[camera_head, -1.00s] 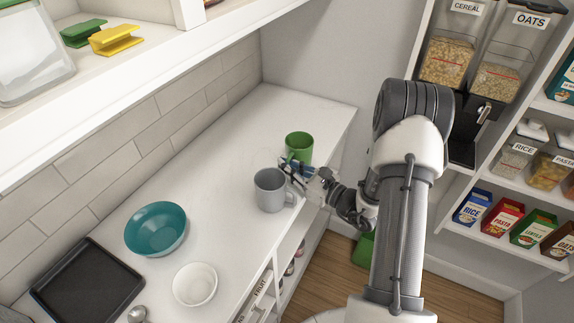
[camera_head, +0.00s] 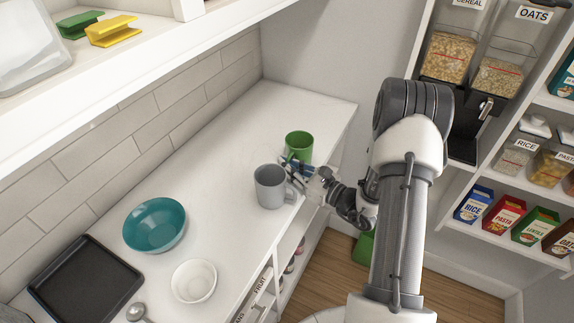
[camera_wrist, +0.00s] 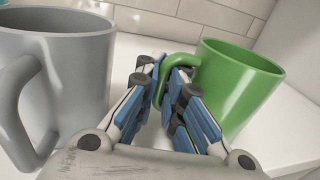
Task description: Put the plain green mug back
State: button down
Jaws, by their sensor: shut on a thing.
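The plain green mug (camera_head: 299,147) is near the far right end of the white counter, upright or nearly so. I cannot tell whether its base touches the counter. My gripper (camera_head: 291,163) reaches it from the front right. In the wrist view the green mug (camera_wrist: 238,85) is at the right, and my gripper (camera_wrist: 172,88) is shut on its handle (camera_wrist: 178,62). A grey mug (camera_head: 269,188) stands just in front of the green one, close to my gripper. In the wrist view the grey mug (camera_wrist: 75,70) fills the left side.
A teal bowl (camera_head: 155,225), a white bowl (camera_head: 194,281), a black tray (camera_head: 85,283) and a spoon (camera_head: 137,312) lie along the nearer counter. The counter (camera_head: 240,125) behind the green mug is clear. A shelf (camera_head: 190,45) overhangs the left side.

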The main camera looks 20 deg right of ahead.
jog(key=c, duration=1.6)
grip_release()
jog(key=shift+c, duration=0.2)
jog(key=v, duration=1.2)
